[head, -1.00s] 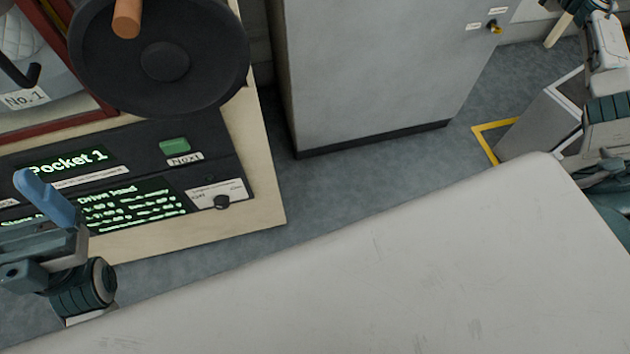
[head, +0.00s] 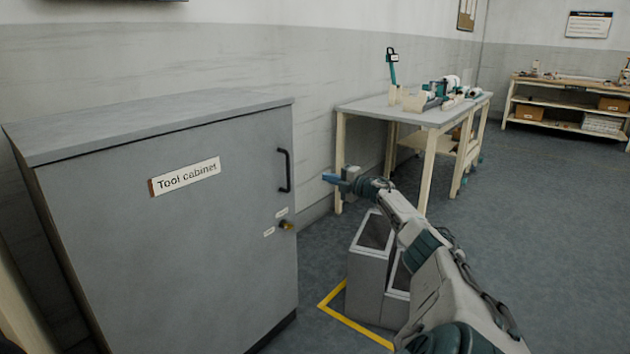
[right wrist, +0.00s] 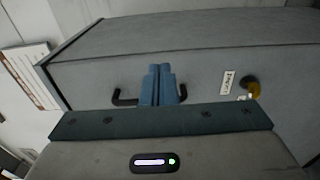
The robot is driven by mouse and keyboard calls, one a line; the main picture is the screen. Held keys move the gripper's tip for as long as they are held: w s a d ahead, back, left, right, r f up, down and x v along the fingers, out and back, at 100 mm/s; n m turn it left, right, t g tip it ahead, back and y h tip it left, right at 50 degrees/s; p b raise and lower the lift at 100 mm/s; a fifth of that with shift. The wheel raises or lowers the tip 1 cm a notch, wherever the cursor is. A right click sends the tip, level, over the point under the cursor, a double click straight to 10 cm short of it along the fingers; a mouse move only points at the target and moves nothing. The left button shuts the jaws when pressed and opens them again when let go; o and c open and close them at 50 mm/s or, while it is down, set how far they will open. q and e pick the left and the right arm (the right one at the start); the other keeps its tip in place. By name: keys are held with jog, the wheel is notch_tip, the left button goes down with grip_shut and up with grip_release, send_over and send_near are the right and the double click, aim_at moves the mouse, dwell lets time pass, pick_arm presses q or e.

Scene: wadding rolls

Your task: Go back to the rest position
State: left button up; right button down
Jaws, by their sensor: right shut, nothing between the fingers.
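My right gripper (head: 330,178) is at the end of my right arm, which comes in from the lower right of the head view. Its blue fingers are together and empty, pointing left in front of the wall, to the right of the tool cabinet's black handle. In the right wrist view the blue fingers (right wrist: 158,86) are closed side by side, with the cabinet behind them. A gap shows between the fingers and the cabinet in the head view. My left gripper is not in the head view now.
A grey tool cabinet (head: 190,250) with a black handle (head: 285,171) stands at the left. Grey bins (head: 370,275) stand inside a yellow floor line below my right arm. A workbench (head: 420,112) with equipment is behind. Open floor (head: 550,220) lies at the right.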

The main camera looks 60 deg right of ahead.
jog(key=shift+s+d+f, duration=0.15)
jog(key=shift+s+d, duration=0.3)
jog(key=shift+s, duration=0.1)
